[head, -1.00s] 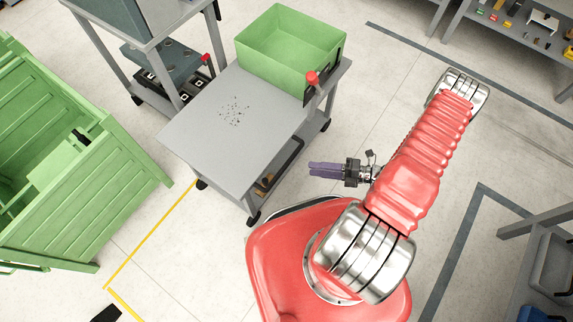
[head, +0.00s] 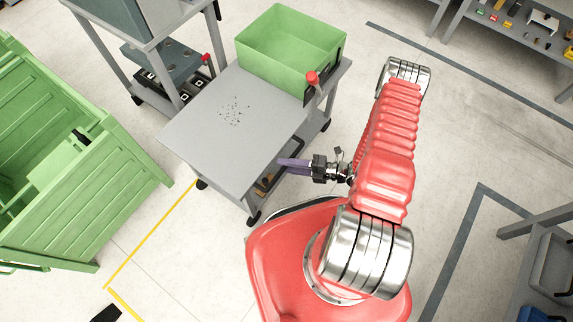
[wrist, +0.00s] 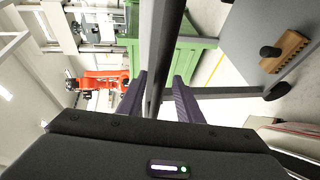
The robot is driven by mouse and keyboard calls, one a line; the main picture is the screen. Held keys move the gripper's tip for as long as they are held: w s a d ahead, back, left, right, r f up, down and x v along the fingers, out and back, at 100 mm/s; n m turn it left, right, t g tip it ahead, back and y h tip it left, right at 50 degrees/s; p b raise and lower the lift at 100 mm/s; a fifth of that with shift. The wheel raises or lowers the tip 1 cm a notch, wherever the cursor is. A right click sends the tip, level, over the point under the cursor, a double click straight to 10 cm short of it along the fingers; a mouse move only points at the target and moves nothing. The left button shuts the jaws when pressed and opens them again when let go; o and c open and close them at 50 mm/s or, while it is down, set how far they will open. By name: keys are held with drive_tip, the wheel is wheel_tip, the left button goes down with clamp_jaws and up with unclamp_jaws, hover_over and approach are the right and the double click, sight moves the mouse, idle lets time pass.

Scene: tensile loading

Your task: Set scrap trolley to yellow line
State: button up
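The scrap trolley (head: 195,140) is a grey wheeled cart with a flat top. A green bin (head: 290,48) sits at its far end, and dark specks lie on the top. A yellow line (head: 150,237) runs on the floor left of the trolley. My gripper (head: 282,163), with purple fingers, reaches in at the trolley's right side near the top's edge. In the wrist view, my gripper (wrist: 160,88) is open, one finger on each side of a dark grey bar (wrist: 155,55). I cannot tell whether the fingers touch the bar.
A green slatted container (head: 80,190) stands left of the yellow line. A grey machine frame (head: 165,50) is behind the trolley. A workbench (head: 545,250) is at the right. Floor lies open between the trolley and that bench.

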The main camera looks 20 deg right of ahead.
drive_tip(key=shift+w+a, duration=0.25)
drive_tip(key=shift+a, duration=0.1)
drive_tip(key=shift+c, duration=0.5)
drive_tip(key=shift+f, duration=0.1)
clamp_jaws()
